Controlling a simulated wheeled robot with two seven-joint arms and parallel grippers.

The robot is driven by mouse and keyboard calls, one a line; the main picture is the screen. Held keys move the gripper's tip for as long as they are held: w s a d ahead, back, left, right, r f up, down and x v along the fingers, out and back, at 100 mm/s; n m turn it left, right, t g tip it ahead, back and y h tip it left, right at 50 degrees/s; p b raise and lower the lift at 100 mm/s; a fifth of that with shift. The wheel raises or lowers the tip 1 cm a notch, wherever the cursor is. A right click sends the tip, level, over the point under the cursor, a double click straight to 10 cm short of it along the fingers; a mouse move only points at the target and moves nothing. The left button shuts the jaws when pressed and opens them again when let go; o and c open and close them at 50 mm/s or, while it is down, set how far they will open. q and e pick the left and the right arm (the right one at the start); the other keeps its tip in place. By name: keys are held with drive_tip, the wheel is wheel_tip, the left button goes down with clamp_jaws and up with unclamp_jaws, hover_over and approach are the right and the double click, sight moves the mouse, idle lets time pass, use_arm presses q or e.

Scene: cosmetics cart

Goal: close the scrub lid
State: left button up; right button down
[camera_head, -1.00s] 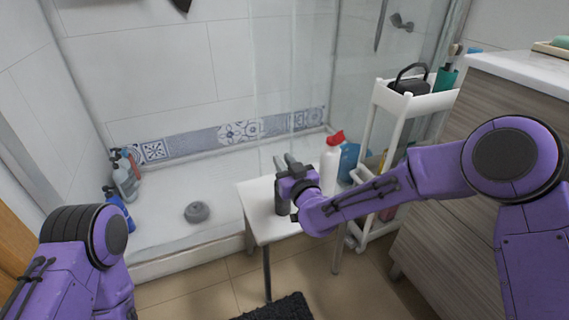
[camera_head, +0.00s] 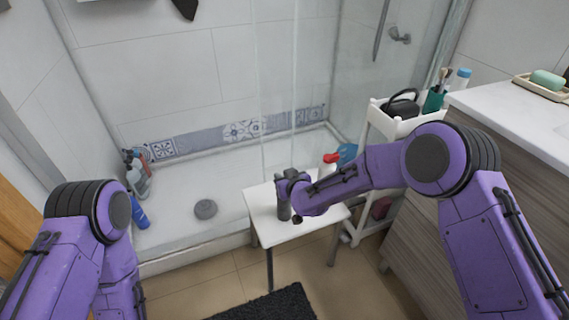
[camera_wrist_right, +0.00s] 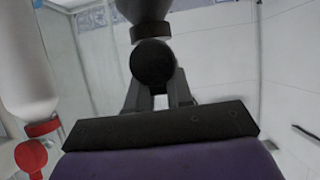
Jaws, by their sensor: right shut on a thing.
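The scrub bottle (camera_head: 283,206) is dark grey and stands on a small white table, partly hidden by my right gripper (camera_head: 291,181). In the right wrist view the dark bottle (camera_wrist_right: 143,9) shows at the top edge, with a round black lid (camera_wrist_right: 152,66) below it. My right gripper (camera_wrist_right: 155,98) has its fingers close around this round lid, and it is shut on it. Whether the lid sits flush on the bottle cannot be told. My left arm is at the left of the head view, and its gripper is out of sight.
A white spray bottle with a red head (camera_head: 330,159) stands close behind my right wrist. The white table (camera_head: 308,226) is otherwise mostly bare. A white shelf cart (camera_head: 372,120) and a wooden cabinet (camera_head: 425,235) are at the right.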

drive_tip(key=shift+w+f+g+h+p, duration=0.2)
drive_tip(key=shift+g+h+p, duration=0.1)
drive_tip(key=shift+g+p, duration=0.75)
use_arm(q)
wheel_tip(320, 180, up, 4)
drive_tip(key=shift+f, duration=0.15)
use_arm(e)
drive_tip(key=shift+f, duration=0.15)
drive_tip(key=c, duration=1)
unclamp_jaws()
drive_tip(key=shift+p, duration=0.3)
use_arm(q)
drive_tip(key=shift+r+p, duration=0.65)
use_arm(e)
drive_tip(key=v, duration=1)
drive_tip(key=shift+s, duration=0.3)
